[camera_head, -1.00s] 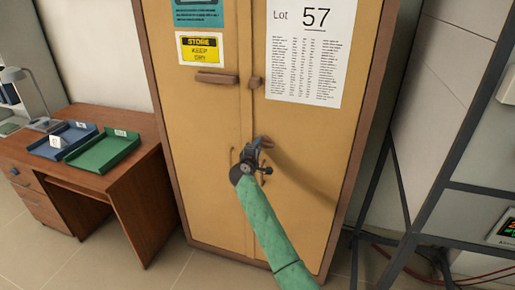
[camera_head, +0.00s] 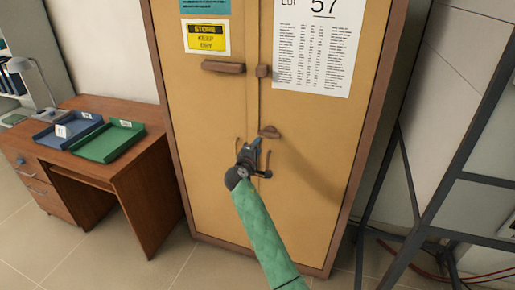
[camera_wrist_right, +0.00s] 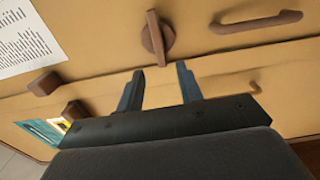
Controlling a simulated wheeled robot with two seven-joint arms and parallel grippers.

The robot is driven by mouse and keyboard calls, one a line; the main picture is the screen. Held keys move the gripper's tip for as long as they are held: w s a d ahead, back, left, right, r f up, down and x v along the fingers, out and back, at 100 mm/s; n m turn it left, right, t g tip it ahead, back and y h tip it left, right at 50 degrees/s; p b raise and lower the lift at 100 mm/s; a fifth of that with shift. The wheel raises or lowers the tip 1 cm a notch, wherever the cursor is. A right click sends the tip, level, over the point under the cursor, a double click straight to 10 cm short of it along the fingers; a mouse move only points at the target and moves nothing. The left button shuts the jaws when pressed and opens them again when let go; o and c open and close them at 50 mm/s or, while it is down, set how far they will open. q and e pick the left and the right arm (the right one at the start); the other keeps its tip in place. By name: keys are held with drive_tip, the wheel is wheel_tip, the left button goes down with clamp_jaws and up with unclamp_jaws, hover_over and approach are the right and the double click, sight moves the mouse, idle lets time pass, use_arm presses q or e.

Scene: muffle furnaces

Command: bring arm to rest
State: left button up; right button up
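My right arm, in a green sleeve, reaches up from the bottom of the head view. Its gripper (camera_head: 250,152) is in front of the tan cabinet (camera_head: 210,110), near the door seam. In the right wrist view the two fingers (camera_wrist_right: 160,88) are spread apart with nothing between them. A brown turn knob (camera_wrist_right: 157,38) lies just beyond the fingertips, apart from them; it also shows in the head view (camera_head: 269,132). My left gripper is in neither view.
A wooden desk (camera_head: 140,190) with a blue tray (camera_head: 68,131) and a green tray (camera_head: 108,142) stands at the left. A dark metal frame (camera_head: 440,190) stands at the right. Brown blocks (camera_head: 223,67) and a bar handle (camera_wrist_right: 255,22) protrude from the cabinet doors. Floor shows in front.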

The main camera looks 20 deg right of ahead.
idle(0.4)
drive_tip(key=s+a+f+m+g+y, duration=0.2)
drive_tip(key=s+f+m+g+y, duration=0.1)
drive_tip(key=s+f, duration=0.55)
drive_tip(key=s+a+f+m+g+y, duration=0.2)
drive_tip(key=s+a+f+m+y, duration=0.3)
drive_tip(key=f, duration=0.7)
drive_tip(key=s+f+m+g+y, duration=0.1)
drive_tip(key=s+f+g+y, duration=0.15)
drive_tip(key=s+f, duration=0.65)
drive_tip(key=s+f+g, duration=0.2)
drive_tip(key=s+f, duration=0.5)
drive_tip(key=s, duration=0.5)
drive_tip(key=s+d+f+g, duration=0.1)
drive_tip(key=s+f+g, duration=0.1)
drive_tip(key=s+f, duration=0.6)
drive_tip(key=s+f+g, duration=0.2)
drive_tip(key=s+f, duration=0.5)
drive_tip(key=s, duration=1)
drive_tip(key=shift+s+d+f, duration=0.2)
drive_tip(key=shift+d+f, duration=0.1)
drive_tip(key=shift+d, duration=0.05)
